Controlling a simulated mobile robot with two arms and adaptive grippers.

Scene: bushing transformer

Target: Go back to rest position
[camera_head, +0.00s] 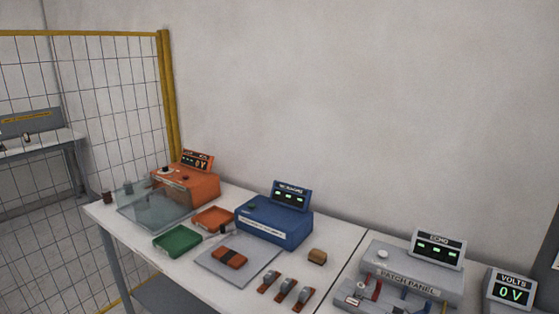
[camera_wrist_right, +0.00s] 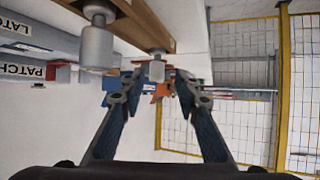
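My right gripper (camera_wrist_right: 157,88) shows in the right wrist view, its two dark fingers spread apart with nothing held between them. Beyond the fingertips are small blurred orange and blue shapes. Neither gripper shows in the head view. The worktable (camera_head: 345,240) there holds an orange unit (camera_head: 190,188), a blue unit (camera_head: 272,222) with a display, and a grey patch panel (camera_head: 410,270).
Green (camera_head: 177,240) and orange (camera_head: 212,218) trays, a clear cover (camera_head: 150,208) and several small switch-like parts (camera_head: 285,290) are on the table. A yellow-framed mesh fence (camera_head: 168,100) stands left. In the wrist view, metal cylinders (camera_wrist_right: 96,48) on a brown bar are close to the gripper.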

